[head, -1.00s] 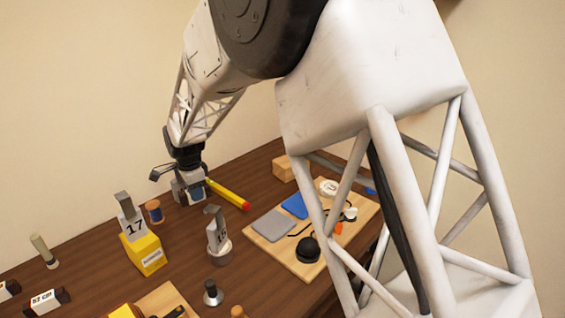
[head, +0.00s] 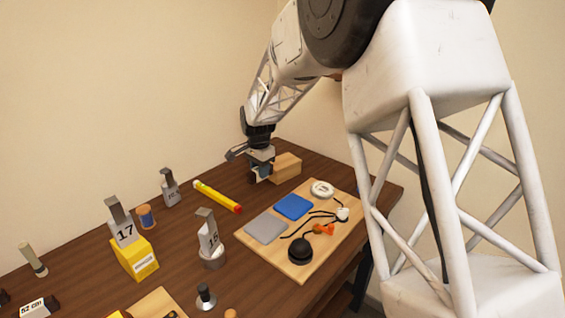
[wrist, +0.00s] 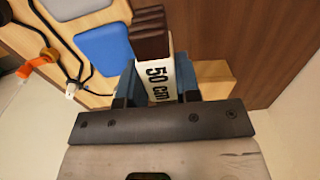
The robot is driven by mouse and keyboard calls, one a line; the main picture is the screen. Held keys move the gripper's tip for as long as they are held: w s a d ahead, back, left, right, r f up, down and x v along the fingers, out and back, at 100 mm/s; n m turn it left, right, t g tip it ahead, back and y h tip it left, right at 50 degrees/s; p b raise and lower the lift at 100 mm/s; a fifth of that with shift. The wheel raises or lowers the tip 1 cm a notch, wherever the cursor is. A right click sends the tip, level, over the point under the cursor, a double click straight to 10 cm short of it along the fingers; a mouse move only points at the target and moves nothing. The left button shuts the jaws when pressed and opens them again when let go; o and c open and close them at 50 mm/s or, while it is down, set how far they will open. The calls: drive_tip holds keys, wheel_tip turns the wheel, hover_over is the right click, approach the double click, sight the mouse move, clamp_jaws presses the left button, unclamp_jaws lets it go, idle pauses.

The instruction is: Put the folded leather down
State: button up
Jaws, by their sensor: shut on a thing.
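My gripper (head: 260,170) is at the back of the table, close to the left side of a light wooden block (head: 286,168). In the wrist view its fingers (wrist: 158,85) are shut on the folded leather (wrist: 150,30), a dark brown ridged bundle with a white band marked "50 cm". The leather points away from the wrist between the blue finger pads. Part of the wooden block (wrist: 215,82) shows just right of it. I cannot tell whether the leather touches the table or the block. In the head view the leather is mostly hidden by the gripper.
A light board (head: 330,250) holds a grey pad (head: 266,228), a blue pad (head: 293,207), a black knob (head: 299,250) and cords. Several numbered stands and a yellow box (head: 135,260) are further left.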

drive_tip(key=w+d, duration=0.2)
drive_tip(key=d, duration=0.8)
drive_tip(key=shift+w+d+r+n, duration=0.15)
drive_tip(key=shift+d+r+n, duration=0.1)
drive_tip(key=shift+r+n, duration=0.05)
drive_tip(key=shift+w, duration=0.1)
hover_over(283, 161)
drive_tip(key=shift+w+a+f, duration=0.1)
drive_tip(key=shift+f, duration=0.65)
drive_tip(key=shift+f, duration=1.75)
drive_tip(key=shift+f, duration=0.1)
drive_tip(key=o, duration=1)
